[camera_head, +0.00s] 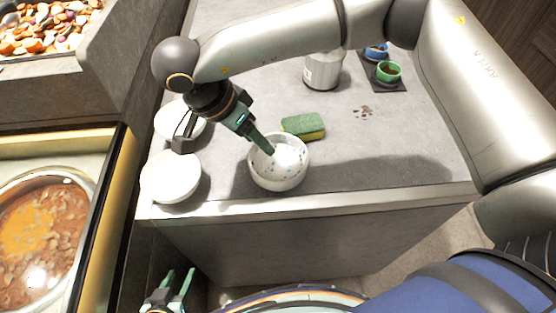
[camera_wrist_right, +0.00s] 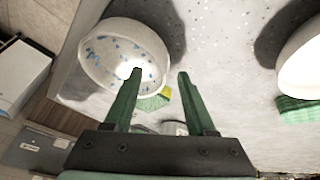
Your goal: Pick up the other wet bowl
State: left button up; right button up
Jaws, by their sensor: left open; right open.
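A white bowl with blue specks inside (camera_head: 290,176) stands upright on the grey counter near its front edge; it also shows in the right wrist view (camera_wrist_right: 95,60). My right gripper (camera_head: 268,150) is open over this bowl. In the right wrist view its fingers (camera_wrist_right: 160,72) lie to either side of the bowl's rim, one over the inside and one outside; contact cannot be told. Two plain white bowls, one in front (camera_head: 170,178) and one behind (camera_head: 172,122), stand to the left. My left gripper (camera_head: 179,271) is open and empty, low in front of the counter.
A green and yellow sponge (camera_head: 304,126) lies just behind the speckled bowl. A metal container (camera_head: 323,72) and small cups (camera_head: 388,72) on a dark tray stand farther back. Brown spots mark the counter. A pan of stew (camera_head: 40,235) is at left. The counter's right front is clear.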

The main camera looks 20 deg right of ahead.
aim_at(278, 164)
jog(key=shift+x, duration=1.25)
grip_shut()
